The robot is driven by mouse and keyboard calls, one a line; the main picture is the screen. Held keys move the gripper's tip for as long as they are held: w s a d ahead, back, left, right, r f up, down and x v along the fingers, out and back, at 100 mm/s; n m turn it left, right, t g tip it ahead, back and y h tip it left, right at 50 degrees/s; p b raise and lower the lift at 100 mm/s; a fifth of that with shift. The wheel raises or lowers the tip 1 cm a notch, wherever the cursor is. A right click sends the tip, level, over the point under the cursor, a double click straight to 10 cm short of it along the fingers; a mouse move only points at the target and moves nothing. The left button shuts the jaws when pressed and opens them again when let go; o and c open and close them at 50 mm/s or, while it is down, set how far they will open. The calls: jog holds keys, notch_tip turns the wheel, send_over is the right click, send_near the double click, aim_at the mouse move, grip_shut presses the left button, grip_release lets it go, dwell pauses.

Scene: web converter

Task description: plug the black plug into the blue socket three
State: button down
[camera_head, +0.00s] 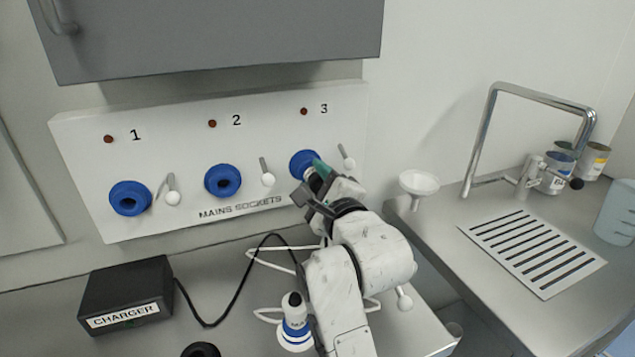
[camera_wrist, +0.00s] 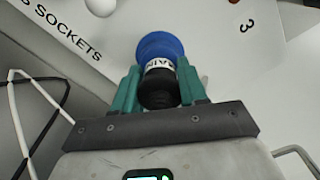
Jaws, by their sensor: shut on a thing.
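The blue socket three (camera_head: 303,162) is on the sloped white panel, under the number 3. My gripper (camera_head: 317,172) is right at this socket, its teal fingers shut. The wrist view shows the fingers on either side of a black plug (camera_wrist: 158,92) with a white lettered band. The plug points at a round blue part (camera_wrist: 160,46), seemingly the socket. The band lies against the blue part, but I cannot tell how far the plug is in. In the head view my gripper hides most of the plug.
Sockets one (camera_head: 130,198) and two (camera_head: 223,181) are empty. White-knobbed levers stand beside the sockets. A black charger (camera_head: 125,290) has a black cord running behind my arm. A blue-and-white plug (camera_head: 295,328) stands on the bench close to my arm. A grey cabinet (camera_head: 215,38) overhangs the panel.

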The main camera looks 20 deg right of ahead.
jog(key=shift+w, duration=0.1)
jog(key=c, duration=0.5)
grip_release()
jog(key=s+b, duration=0.1)
jog(key=s, duration=0.9)
jog(key=shift+s+b, duration=0.4)
jog(key=shift+f, duration=0.1)
